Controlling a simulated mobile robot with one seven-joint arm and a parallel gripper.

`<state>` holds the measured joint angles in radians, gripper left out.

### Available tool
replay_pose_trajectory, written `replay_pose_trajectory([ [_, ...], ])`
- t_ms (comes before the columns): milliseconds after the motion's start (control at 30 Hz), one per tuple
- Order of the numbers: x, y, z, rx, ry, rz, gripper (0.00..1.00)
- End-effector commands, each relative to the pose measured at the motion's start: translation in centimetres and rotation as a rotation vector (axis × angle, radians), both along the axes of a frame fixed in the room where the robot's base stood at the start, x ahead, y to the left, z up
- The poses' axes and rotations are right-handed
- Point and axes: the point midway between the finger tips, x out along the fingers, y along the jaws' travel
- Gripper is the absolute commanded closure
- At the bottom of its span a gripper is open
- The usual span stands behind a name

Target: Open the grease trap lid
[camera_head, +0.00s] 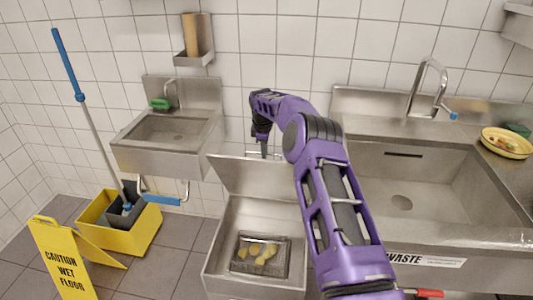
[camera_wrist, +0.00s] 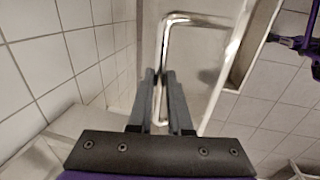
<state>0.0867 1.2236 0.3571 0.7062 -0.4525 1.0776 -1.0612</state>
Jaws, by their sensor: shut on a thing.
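The grease trap (camera_head: 222,245) is a steel box on the floor in the middle of the head view. Its lid (camera_head: 240,176) is swung up and stands tilted at the back, leaving the box open. My gripper (camera_head: 263,152) is at the lid's top edge. In the wrist view, my gripper (camera_wrist: 160,78) is shut on the bent metal handle (camera_wrist: 185,18), which stands out from the lid's face (camera_wrist: 200,55). My arm hides the right part of the trap.
A tray (camera_head: 242,266) with yellowish lumps sits inside the trap. A hand sink (camera_head: 165,160) is behind left, and a large sink counter (camera_head: 400,165) is at right. A yellow mop bucket (camera_head: 140,232) and wet-floor sign (camera_head: 65,262) stand on the left floor.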

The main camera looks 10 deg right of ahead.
Motion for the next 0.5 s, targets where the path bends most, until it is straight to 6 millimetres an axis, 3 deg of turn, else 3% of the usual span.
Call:
replay_pose_trajectory([
  [400,-0.21,-0.56,-0.66,-0.01,0.012,-0.003,1.0],
  [433,-0.22,-0.55,-0.66,-0.01,0.012,-0.003,0.77],
  [500,-0.19,-0.49,-0.58,-0.008,0.01,-0.002,0.65],
])
